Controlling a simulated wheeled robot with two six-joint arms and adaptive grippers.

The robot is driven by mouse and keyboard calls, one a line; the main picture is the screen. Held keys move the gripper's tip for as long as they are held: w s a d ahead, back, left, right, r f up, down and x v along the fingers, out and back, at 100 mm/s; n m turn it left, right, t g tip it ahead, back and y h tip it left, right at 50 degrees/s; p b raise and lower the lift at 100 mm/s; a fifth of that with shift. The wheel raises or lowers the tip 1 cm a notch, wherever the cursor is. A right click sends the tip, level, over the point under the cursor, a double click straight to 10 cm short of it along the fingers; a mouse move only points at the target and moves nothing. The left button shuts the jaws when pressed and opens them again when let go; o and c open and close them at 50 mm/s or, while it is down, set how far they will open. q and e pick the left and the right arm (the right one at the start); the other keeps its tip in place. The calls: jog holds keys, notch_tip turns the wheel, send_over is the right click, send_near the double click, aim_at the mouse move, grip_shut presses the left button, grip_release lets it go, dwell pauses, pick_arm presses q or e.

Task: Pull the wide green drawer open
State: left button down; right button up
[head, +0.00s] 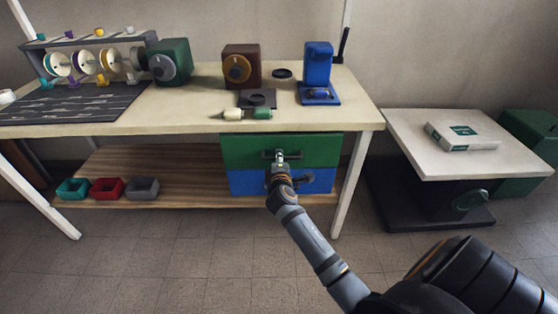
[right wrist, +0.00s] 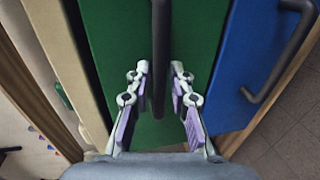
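The wide green drawer (head: 305,148) is under the workbench, above a blue drawer (head: 315,186). Its front looks closed, roughly in line with the blue one. Its dark bar handle (head: 268,154) is partly hidden by my right gripper (head: 280,162). In the right wrist view, the handle (right wrist: 160,25) runs between the two fingers of the right gripper (right wrist: 160,70) in front of the green front (right wrist: 205,35). The fingers are open, with a gap on each side of the bar. My left gripper is not in view.
The blue drawer's handle (right wrist: 280,60) sticks out beside the gripper. The workbench top (head: 190,123) overhangs the drawers. Teal (head: 73,188), red (head: 106,188) and grey (head: 142,188) bins stand on the lower shelf. The floor (head: 180,260) before the drawers is clear.

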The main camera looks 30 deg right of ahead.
grip_shut()
dwell(0.7)
